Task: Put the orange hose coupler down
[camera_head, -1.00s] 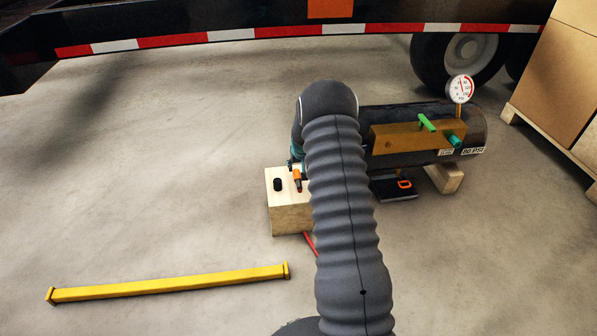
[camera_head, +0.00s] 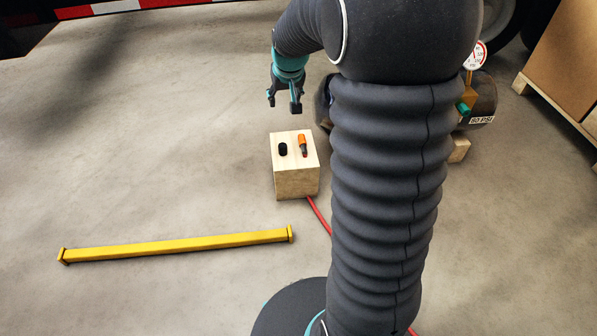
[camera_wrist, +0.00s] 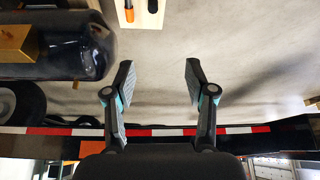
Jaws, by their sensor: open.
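The orange hose coupler (camera_head: 302,142), orange with a dark end, rests on top of a pale wooden block (camera_head: 296,184) on the floor. My gripper (camera_head: 284,106) is open and empty, above and beyond the block, clear of the coupler. In the wrist view, my fingers (camera_wrist: 159,68) are spread apart with only bare floor between them. The coupler also shows there at the top edge (camera_wrist: 129,12), partly cut off by the frame.
A black knob-like piece (camera_head: 282,149) is beside the coupler on the block. A red hose (camera_head: 318,212) runs from the block. A yellow bar (camera_head: 175,247) lies on the floor. My arm partly hides a dark tank (camera_head: 484,100). Boxes on a pallet (camera_head: 562,65) stand right.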

